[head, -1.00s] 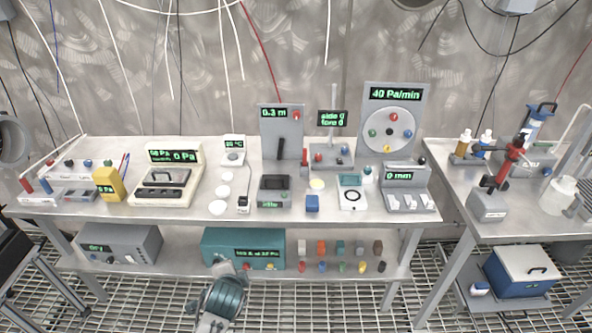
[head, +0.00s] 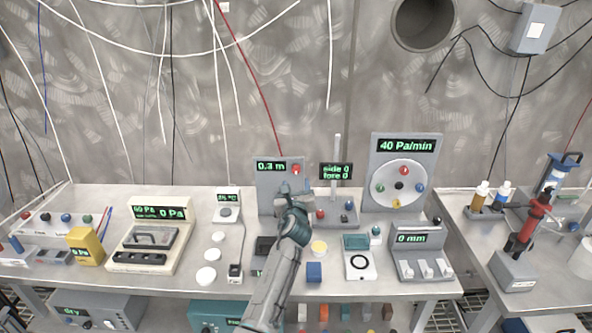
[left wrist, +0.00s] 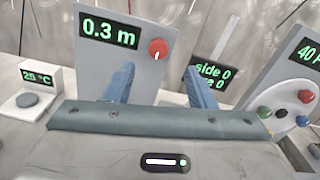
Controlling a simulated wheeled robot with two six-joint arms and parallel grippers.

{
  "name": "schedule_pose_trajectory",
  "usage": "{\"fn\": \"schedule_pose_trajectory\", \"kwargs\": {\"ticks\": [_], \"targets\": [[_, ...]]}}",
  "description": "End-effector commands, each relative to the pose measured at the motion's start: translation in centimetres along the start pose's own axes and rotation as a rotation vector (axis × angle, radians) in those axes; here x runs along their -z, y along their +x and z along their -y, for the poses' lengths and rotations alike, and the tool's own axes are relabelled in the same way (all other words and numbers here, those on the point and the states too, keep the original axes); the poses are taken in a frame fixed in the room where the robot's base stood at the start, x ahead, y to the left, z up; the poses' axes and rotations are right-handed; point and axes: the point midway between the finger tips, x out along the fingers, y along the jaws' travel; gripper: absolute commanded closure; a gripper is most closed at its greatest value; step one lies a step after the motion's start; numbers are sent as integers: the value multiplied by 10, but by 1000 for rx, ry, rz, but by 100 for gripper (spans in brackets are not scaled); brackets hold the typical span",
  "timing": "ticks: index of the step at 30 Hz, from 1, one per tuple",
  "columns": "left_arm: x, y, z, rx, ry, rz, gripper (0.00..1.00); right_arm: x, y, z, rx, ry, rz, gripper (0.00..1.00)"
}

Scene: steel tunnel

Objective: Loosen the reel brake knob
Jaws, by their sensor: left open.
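A grey upright panel (head: 268,179) with a green "0.3 m" display carries a red round knob (head: 296,169) at its upper right. The knob (left wrist: 158,48) has a small white mark and shows between and beyond my fingertips in the left wrist view. My left gripper (head: 292,188) is in front of the panel, just below the knob in the head view. Its two blue fingers (left wrist: 161,75) are apart with nothing between them, and I see no contact with the knob. The gripper and arm hide the panel's lower part. My right gripper is not in view.
Right of the panel stands a "side 0" display (head: 336,172) on a post base, then a "40 Pa/min" panel (head: 406,145) with a knobbed dial. A "25 °C" unit (left wrist: 41,85) stands to the left. Cables hang behind, including a red one above the panel.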

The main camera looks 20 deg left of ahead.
Motion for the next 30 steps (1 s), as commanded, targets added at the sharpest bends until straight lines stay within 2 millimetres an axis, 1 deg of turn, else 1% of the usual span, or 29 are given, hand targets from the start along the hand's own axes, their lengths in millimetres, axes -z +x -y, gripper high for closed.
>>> {"fn": "schedule_pose_trajectory", "kwargs": {"ticks": [1, 3, 6, 8, 11, 12, 15, 17, 20, 28, 29, 30], "targets": [[-1, 10, 0, 0, 2, 1, 50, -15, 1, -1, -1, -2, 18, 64], [0, 23, 0, 0, 2, 2, 50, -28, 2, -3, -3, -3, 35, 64], [0, 42, -1, -1, 0, 0, 50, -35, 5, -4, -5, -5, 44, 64], [1, 52, -1, -1, -1, 0, 50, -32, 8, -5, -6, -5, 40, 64], [1, 66, -1, -1, -1, 0, 50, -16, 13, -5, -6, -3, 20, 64], [1, 71, -1, -1, -2, 1, 50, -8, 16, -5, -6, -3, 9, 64], [1, 80, -1, -1, -3, 0, 50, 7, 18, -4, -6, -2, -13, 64], [1, 83, -1, -2, -2, 0, 50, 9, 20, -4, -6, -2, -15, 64], [0, 87, -1, -2, -3, -1, 50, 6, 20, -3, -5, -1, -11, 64], [0, 88, -1, -2, -4, -1, 50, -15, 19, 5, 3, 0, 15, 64], [0, 88, -1, -2, -4, -1, 52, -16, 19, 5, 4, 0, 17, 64], [0, 88, -1, -2, -4, -1, 59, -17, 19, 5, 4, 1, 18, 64]]}}
